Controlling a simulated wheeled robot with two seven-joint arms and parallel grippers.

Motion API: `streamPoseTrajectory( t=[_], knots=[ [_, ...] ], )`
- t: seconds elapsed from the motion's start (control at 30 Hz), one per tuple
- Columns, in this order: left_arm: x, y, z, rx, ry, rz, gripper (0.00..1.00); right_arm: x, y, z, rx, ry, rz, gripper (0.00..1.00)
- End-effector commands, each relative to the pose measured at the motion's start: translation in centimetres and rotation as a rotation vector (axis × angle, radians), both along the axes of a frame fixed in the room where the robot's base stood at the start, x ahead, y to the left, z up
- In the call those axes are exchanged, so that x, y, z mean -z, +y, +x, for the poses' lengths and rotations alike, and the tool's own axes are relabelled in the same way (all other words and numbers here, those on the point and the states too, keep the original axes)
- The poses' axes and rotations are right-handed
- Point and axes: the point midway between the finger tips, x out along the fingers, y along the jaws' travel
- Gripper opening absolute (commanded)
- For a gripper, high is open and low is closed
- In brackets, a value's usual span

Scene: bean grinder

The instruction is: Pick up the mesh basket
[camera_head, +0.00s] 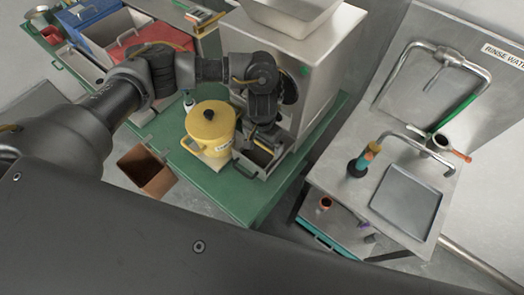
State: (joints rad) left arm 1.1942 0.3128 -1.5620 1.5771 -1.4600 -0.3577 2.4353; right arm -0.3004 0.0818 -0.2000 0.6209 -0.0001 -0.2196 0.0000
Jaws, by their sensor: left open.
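I cannot clearly pick out any mesh on a basket in the head view. A small metal bin with a dark inside (257,157) stands at the foot of the steel grinder and may be the basket; its mesh cannot be told at this size. My left arm reaches in from the left, and my left gripper (266,131) is open, close above this bin and beside the grinder body. The fingertips are partly hidden by the wrist, and contact with the bin cannot be told. My right gripper is not in view.
A yellow lidded pot (211,126) stands just left of the bin on the green table (235,195). The steel grinder (312,75) blocks the right side. A brown open box (146,174) is lower left. A steel sink unit (405,200) stands at right.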

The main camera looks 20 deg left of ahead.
Motion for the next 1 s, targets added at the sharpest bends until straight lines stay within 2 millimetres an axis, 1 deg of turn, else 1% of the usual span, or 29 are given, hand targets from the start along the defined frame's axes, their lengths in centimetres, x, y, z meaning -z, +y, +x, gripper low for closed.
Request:
streamPoseTrajectory(
  t=[0.07,0.27,0.3,0.7,0.73,1.0],
  knots=[
    [0.49,-0.02,-0.05,-0.001,0.001,-0.001,1.0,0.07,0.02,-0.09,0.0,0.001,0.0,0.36],
    [0.52,-0.02,0.0,0.001,-0.001,0.0,1.0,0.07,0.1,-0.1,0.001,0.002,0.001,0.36],
    [0.52,-0.02,-0.01,0.001,-0.001,0.0,0.99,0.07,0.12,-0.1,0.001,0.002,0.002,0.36],
    [0.51,-0.01,0.0,0.001,0.0,0.0,0.46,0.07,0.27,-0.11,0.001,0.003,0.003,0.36],
    [0.47,-0.03,0.02,0.001,-0.001,0.0,0.44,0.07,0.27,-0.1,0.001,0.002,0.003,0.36],
    [0.31,-0.02,0.03,0.001,-0.001,0.0,0.44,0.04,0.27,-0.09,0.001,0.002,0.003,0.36]
  ],
)
